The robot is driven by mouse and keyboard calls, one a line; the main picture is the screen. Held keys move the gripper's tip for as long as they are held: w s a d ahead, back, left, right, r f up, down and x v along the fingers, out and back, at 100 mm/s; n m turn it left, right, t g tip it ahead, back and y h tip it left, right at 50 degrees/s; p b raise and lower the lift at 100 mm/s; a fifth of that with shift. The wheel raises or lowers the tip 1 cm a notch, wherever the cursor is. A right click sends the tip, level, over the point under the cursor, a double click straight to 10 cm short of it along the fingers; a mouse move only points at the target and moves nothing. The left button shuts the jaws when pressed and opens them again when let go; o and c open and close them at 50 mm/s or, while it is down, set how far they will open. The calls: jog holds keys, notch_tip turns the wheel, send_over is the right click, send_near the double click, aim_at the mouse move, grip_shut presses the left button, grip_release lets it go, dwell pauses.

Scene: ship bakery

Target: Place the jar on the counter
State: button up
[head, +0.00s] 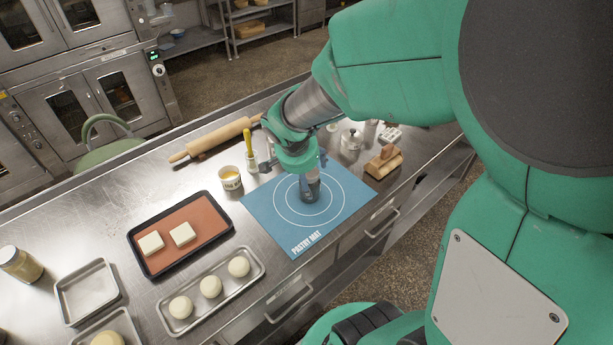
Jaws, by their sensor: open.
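A jar with a pale yellow filling (22,268) stands on the steel counter (115,195) at the far left. A small clear jar (351,143) stands behind the pastry mat, right of my wrist. I cannot tell which one the task means. My gripper (310,190) points down over the middle of the blue pastry mat (275,222). It is open. A greyish shape shows at its fingers, too small to tell whether it is an object or the fingers themselves.
A rolling pin (215,139), an egg wash cup (230,178), and a yellow-handled brush (247,143) lie left of my arm. A black tray (150,258) and a dough-ball tray (245,284) sit in front. A wooden block (383,163) is on the right.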

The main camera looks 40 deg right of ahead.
jog(key=p+v, duration=0.1)
jog(key=v, duration=0.4)
jog(key=shift+a+r, duration=0.1)
jog(key=shift+r, duration=0.1)
dwell(0.5)
jog(key=s+a+r+n+t+y, duration=0.2)
jog(key=s+a+r+n, duration=0.4)
jog(key=a, duration=0.3)
jog(key=s+a+r+n+t+y, duration=0.1)
jog(key=s+a+r+n, duration=0.4)
jog(key=a+r+n, duration=0.2)
jog(key=a+r, duration=0.1)
jog(key=a, duration=0.1)
jog(key=shift+s+a+r+t+y, duration=0.35)
jog(key=shift+a+t+y, duration=0.05)
jog(key=shift+w, duration=0.1)
jog(key=shift+c, duration=0.4)
